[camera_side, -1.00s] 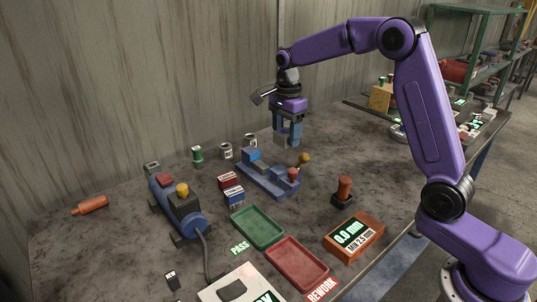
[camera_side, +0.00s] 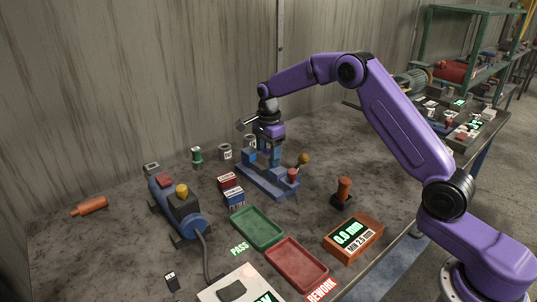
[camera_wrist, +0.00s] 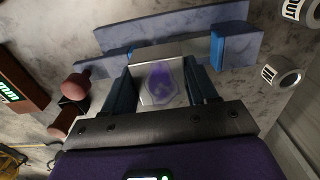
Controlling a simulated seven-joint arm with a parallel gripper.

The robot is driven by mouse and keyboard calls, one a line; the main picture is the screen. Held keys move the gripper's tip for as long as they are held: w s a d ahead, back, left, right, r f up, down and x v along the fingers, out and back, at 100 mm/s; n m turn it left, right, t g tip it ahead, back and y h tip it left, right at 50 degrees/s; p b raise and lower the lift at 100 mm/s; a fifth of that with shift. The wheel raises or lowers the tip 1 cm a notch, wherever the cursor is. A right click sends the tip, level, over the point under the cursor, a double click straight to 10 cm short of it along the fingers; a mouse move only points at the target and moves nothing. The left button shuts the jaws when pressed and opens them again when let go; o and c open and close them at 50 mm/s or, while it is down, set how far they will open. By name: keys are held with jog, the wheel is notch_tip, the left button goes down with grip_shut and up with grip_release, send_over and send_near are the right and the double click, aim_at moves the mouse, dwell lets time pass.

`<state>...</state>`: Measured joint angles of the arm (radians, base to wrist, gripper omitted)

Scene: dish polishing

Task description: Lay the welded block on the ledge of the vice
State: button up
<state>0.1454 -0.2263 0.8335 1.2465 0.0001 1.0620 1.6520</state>
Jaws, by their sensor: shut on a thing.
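The blue vice (camera_side: 262,181) stands on the bench in the side view, with a raised blue jaw at its left end and a red knob at its right. Its blue bars (camera_wrist: 150,30) cross the top of the wrist view. My gripper (camera_side: 266,153) points down over the vice's far side. In the wrist view its two blue fingers are shut on the shiny grey welded block (camera_wrist: 158,84), one on each side. The block is hard to make out in the side view. Whether it touches the ledge I cannot tell.
A green tray (camera_side: 235,224) and a red tray (camera_side: 272,257) lie in front. Small red and blue blocks (camera_side: 229,181) sit left of the vice. Cans (camera_side: 225,152) stand behind it. A stamp (camera_side: 343,190) and an orange gauge (camera_side: 334,247) are at the right.

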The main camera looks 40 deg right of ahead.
aim_at(269, 152)
jog(key=shift+f, duration=0.4)
jog(key=shift+s+f, duration=0.15)
jog(key=shift+f, duration=0.35)
jog(key=o, duration=1.4)
notch_tip(269, 152, up, 14)
jog(key=f, duration=0.1)
jog(key=s+a+r+n, duration=0.2)
jog(key=s+a+n, duration=0.6)
jog(key=s, duration=0.1)
jog(key=s+a+n, duration=0.3)
jog(key=s+n, duration=0.5)
jog(key=s, duration=0.5)
jog(key=s+d+f+n, duration=0.2)
jog(key=s+n, duration=0.5)
jog(key=s, duration=0.4)
jog(key=s+d+f+n, duration=0.3)
jog(key=s+d+n, duration=0.2)
jog(key=s, duration=0.6)
jog(key=n, duration=0.2)
jog(key=shift+s+d+n, duration=0.3)
